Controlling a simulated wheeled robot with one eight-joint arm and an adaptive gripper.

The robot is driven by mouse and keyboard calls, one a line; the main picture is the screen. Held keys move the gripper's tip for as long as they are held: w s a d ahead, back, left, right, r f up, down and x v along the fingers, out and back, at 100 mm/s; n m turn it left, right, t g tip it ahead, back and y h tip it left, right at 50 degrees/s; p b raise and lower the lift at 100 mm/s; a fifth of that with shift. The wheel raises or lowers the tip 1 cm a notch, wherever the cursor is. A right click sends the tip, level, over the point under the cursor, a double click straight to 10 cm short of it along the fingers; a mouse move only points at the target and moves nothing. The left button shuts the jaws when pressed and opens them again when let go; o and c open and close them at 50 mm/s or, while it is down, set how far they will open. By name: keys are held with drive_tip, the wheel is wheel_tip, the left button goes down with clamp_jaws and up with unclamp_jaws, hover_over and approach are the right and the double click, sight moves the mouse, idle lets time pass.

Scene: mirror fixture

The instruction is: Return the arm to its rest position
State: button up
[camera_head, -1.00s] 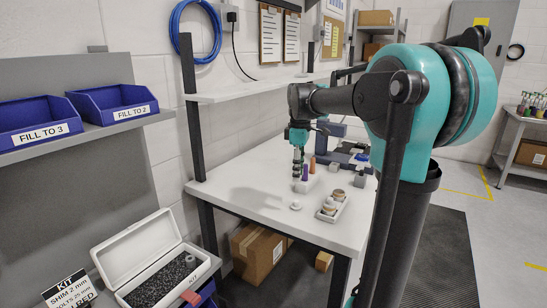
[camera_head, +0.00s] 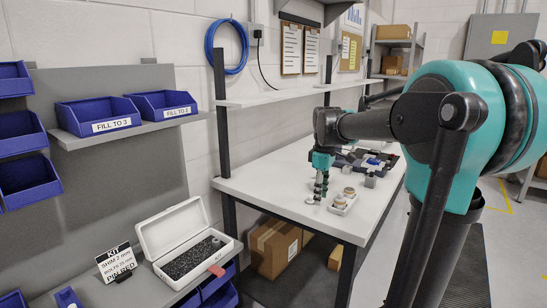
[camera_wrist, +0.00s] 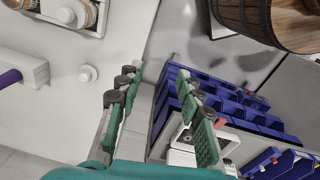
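My arm (camera_head: 380,124) reaches out over the white workbench (camera_head: 265,181). My gripper (camera_head: 320,195) hangs down above the bench, beside a tray with jars. In the wrist view my gripper (camera_wrist: 158,88) shows two green-padded fingers standing well apart, with nothing between them. Whether the fingertips are clear of the bench cannot be told exactly from the head view.
A small tray with round jars (camera_head: 346,200) and a white knob (camera_head: 311,200) are close to my gripper. An open white kit box (camera_head: 186,240) and blue bins (camera_head: 98,116) are at the left. A wooden barrel (camera_wrist: 243,18) shows in the wrist view.

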drive_tip(key=s+d+f+m+t, duration=0.2)
drive_tip(key=s+f+m, duration=0.4)
drive_tip(key=s+f, duration=0.4)
drive_tip(key=s+d+f+m+t, duration=0.1)
drive_tip(key=s+f+m, duration=0.5)
drive_tip(key=s+f, duration=0.4)
drive_tip(key=shift+d+f+t, duration=0.35)
drive_tip(key=shift+t, duration=0.05)
